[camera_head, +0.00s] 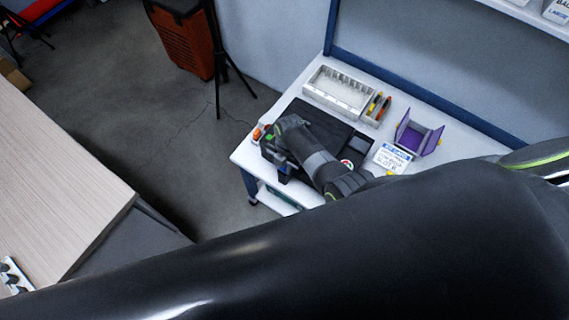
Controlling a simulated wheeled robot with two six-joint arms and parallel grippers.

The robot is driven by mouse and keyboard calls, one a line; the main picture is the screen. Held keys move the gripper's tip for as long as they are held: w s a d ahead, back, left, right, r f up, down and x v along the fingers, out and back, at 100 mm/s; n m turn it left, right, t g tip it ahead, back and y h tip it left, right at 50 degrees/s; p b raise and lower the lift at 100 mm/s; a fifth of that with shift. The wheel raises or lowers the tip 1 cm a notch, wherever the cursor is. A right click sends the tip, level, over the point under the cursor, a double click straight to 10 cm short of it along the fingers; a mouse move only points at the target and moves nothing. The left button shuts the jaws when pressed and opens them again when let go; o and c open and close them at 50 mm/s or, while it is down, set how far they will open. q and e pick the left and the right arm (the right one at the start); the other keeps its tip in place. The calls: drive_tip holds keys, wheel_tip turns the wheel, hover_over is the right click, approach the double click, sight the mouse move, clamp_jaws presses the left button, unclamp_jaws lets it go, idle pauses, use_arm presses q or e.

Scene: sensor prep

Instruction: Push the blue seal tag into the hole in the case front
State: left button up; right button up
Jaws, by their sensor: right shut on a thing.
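My right arm reaches in from the right over the white workbench. My right gripper (280,170) is at the bench's front left corner, small and partly covered by its own wrist. It is shut on a small blue thing, which looks like the blue seal tag (284,179). A dark case (268,148) seems to stand right beside the gripper; the arm hides much of it. The hole in its front cannot be made out, nor whether the tag touches the case. My left gripper is not in view.
On the white bench (445,165) lie a black mat (318,122), a compartment tray (340,92), yellow and orange tools (380,106), a purple holder (417,138) and a labelled card (391,157). An orange-capped item (258,134) stands at the left edge. My black arm link fills the foreground.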

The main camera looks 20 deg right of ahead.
idle(0.7)
drive_tip(key=o, duration=1.2)
drive_tip(key=shift+o, duration=0.2)
wheel_tip(320, 180, up, 7)
drive_tip(key=p, duration=0.7)
drive_tip(key=shift+f, duration=0.1)
idle(0.4)
